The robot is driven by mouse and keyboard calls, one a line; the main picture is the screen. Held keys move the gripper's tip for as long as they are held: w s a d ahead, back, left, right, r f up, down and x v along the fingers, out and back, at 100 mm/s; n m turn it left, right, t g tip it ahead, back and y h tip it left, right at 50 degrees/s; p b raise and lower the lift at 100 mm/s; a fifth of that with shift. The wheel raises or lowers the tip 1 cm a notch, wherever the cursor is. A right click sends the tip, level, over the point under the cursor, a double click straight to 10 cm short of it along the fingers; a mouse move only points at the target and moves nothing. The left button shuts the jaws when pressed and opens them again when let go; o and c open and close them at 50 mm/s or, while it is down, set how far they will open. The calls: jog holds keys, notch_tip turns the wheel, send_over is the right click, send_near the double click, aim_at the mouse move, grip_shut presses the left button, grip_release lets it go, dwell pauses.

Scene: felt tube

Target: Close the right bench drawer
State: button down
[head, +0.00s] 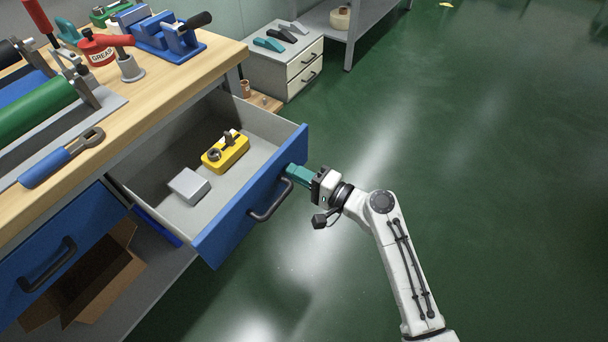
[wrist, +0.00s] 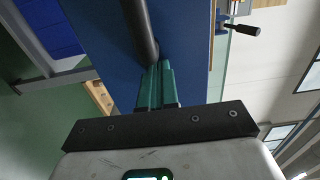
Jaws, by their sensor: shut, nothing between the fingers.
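The right bench drawer (head: 262,122) is pulled well out from under the wooden bench top, with a blue front and a dark handle (head: 271,203). A yellow tool (head: 226,153) and a grey box (head: 188,186) lie inside it. My gripper (head: 290,171) is at the right part of the blue front, its teal fingers shut and empty. In the wrist view the shut fingers (wrist: 155,70) point at the blue front (wrist: 100,35), beside the dark handle (wrist: 140,28). The fingertips look close to or against the front; exact contact is hidden.
The left bench drawer (head: 60,250) looks shut. A cardboard box (head: 90,275) lies on the shelf below. A vise (head: 165,32), a grease can (head: 98,50) and a wrench (head: 60,160) are on the bench. A small cabinet (head: 270,70) stands behind. Green floor at right is clear.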

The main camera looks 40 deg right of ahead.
dwell(0.3)
jog(key=b, duration=0.8)
send_over(214, 143)
jog(key=shift+s+d+f, duration=0.1)
jog(key=shift+s, duration=0.25)
jog(key=shift+w, duration=0.25)
jog(key=shift+w+r, duration=0.1)
jog(key=shift+r, duration=0.25)
